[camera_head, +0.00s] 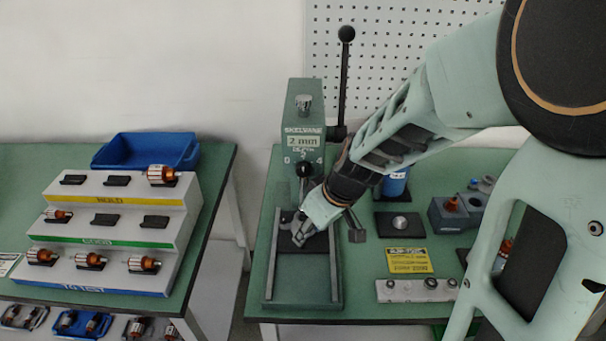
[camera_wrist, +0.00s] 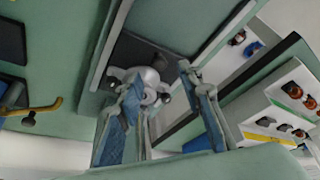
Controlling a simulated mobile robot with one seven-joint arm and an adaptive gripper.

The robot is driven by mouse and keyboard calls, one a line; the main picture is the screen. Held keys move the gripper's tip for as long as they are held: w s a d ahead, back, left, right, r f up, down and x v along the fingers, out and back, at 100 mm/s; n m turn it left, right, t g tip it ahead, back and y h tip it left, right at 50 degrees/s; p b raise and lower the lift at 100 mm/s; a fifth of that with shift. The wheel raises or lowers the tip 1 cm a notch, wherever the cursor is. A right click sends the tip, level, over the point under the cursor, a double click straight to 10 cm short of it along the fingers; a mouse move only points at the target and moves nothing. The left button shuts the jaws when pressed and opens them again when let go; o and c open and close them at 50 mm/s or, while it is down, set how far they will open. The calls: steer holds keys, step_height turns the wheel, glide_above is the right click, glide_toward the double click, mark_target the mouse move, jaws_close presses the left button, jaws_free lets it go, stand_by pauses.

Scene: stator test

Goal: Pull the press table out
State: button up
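The green press (camera_head: 304,120) stands on the right-hand bench, with a black-knobbed lever and a small dial on its front. Its base has two raised side rails, and the dark press table (camera_head: 302,268) lies between them. In the wrist view the dark plate (camera_wrist: 130,50) carries a round silver-grey part (camera_wrist: 152,86). My gripper (camera_head: 302,232) reaches down over the table in front of the press column. In the wrist view its two fingers (camera_wrist: 158,78) are apart, one on each side of the round part. I cannot tell whether they touch it.
A yellow label (camera_head: 408,261), a grey strip with several round parts (camera_head: 416,290) and grey blocks (camera_head: 455,213) lie right of the press. A stepped rack (camera_head: 110,225) and a blue bin (camera_head: 146,151) stand on the left bench. A gap separates the benches.

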steer(key=shift+x, duration=2.5)
jaws_close()
